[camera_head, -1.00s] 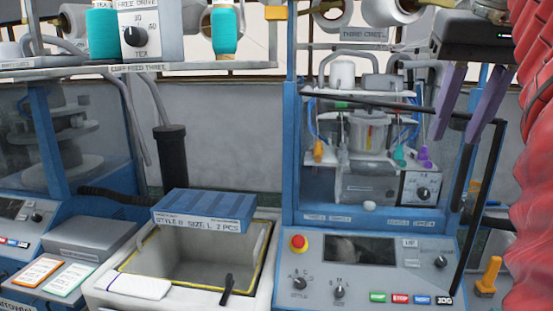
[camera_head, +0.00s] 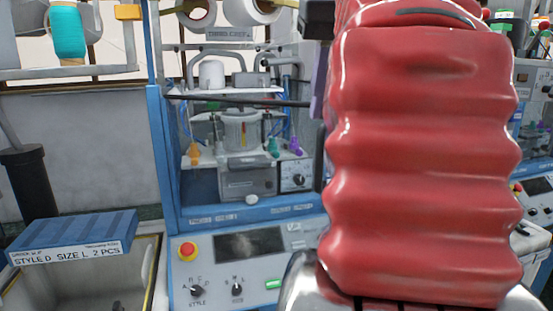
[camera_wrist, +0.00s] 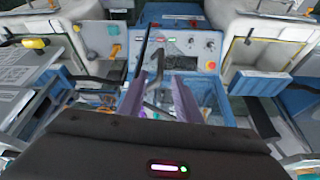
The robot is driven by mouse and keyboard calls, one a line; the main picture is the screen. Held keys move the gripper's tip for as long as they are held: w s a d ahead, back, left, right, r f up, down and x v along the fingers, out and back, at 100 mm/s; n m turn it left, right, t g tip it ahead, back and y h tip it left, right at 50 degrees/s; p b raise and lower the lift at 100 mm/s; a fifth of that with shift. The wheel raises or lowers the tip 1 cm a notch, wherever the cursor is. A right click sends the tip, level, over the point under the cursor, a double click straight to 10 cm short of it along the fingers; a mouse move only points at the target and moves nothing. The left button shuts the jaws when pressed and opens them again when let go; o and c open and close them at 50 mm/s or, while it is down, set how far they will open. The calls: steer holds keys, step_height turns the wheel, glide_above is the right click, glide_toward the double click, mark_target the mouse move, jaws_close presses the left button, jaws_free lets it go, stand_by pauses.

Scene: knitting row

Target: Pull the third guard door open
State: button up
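The knitting machine with the third guard door stands left of centre in the head view. The door's black top bar (camera_head: 240,101) runs from the left post to the right, where my red arm hides its far end. The door's handle is hidden in the head view. In the wrist view my gripper (camera_wrist: 160,80) has its two purple fingers apart. Dark bars of the door frame (camera_wrist: 147,50) show beyond and between the fingers; I cannot tell whether they touch. In the head view only a sliver of a purple finger shows beside my arm.
The control panel (camera_head: 235,245) with a red stop button (camera_head: 188,250) lies below the machine window. A bin (camera_head: 148,265) with a blue labelled lid (camera_head: 72,238) stands at the lower left. My arm covers much of the right side of the head view.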

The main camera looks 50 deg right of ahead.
steer(key=shift+x, duration=6.35)
steer(key=shift+c, duration=0.2)
jaws_close()
